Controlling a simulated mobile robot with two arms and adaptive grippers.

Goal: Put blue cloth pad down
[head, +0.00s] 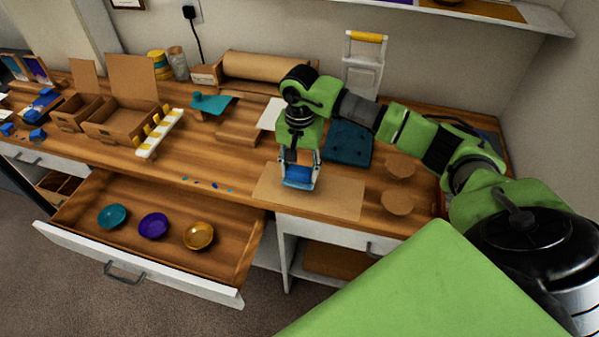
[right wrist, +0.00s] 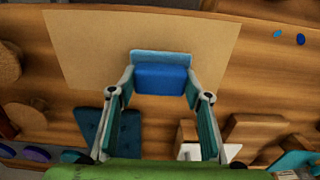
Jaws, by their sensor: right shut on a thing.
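The blue cloth pad (head: 299,176) is held at the tips of my right gripper (head: 299,170), over the brown paper sheet (head: 338,197) near the front edge of the workbench. In the right wrist view the pad (right wrist: 161,76) sits between the two fingers of the right gripper (right wrist: 161,85), with the tan sheet (right wrist: 80,60) behind it. I cannot tell whether the pad touches the sheet. My left gripper does not show.
An open drawer (head: 75,215) below holds teal, purple and yellow bowls (head: 199,235). Round wooden discs (head: 398,203) lie right of the sheet, and a dark blue tufted pad (head: 349,143) lies behind. Cardboard boxes (head: 120,118) and a white rack (head: 158,134) stand to the left.

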